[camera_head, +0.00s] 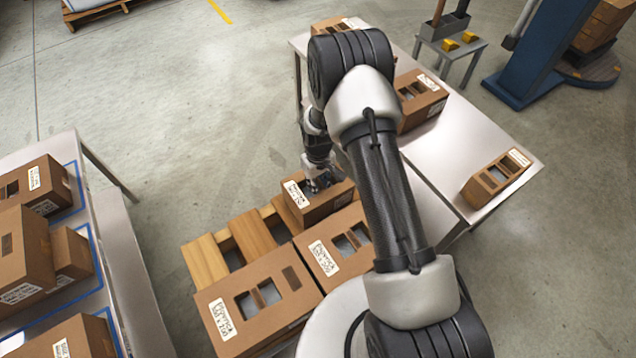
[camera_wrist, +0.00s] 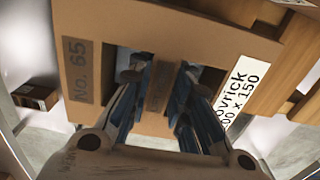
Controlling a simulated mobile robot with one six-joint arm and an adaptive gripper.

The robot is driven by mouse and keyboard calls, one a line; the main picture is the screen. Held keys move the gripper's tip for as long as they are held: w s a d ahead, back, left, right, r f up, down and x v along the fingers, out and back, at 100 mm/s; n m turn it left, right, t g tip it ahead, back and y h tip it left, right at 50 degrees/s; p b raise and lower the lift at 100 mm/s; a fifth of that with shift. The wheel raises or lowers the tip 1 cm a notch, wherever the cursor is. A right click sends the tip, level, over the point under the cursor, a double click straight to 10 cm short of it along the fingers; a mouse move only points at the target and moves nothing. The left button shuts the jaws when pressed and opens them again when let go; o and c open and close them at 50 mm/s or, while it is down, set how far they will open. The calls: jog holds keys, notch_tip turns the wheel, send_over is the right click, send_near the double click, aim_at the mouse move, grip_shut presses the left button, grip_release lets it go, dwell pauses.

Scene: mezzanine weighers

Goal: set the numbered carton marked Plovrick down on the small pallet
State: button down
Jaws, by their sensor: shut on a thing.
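The brown carton (camera_head: 327,208) hangs from or rests under my gripper (camera_head: 318,183), at the far right corner of the small wooden pallet (camera_head: 207,262). In the wrist view the carton (camera_wrist: 95,25) shows "No. 65" and a white label ending "ovrick". My gripper (camera_wrist: 160,82) reaches into its two top openings and is shut on the strip between them. Pallet slats (camera_wrist: 290,55) show beside it at the right. Whether the carton's underside touches the slats cannot be told.
Two more cartons, one at the front (camera_head: 240,325) and one in the middle (camera_head: 325,262), sit on the pallet. A pale table (camera_head: 505,160) with cartons stands right, close beside the pallet. A blue-lined table (camera_head: 115,255) with several cartons stands left. Floor between is clear.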

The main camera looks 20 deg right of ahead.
jog(key=shift+f, duration=0.35)
dwell(0.4)
jog(key=c, duration=1.4)
grip_release()
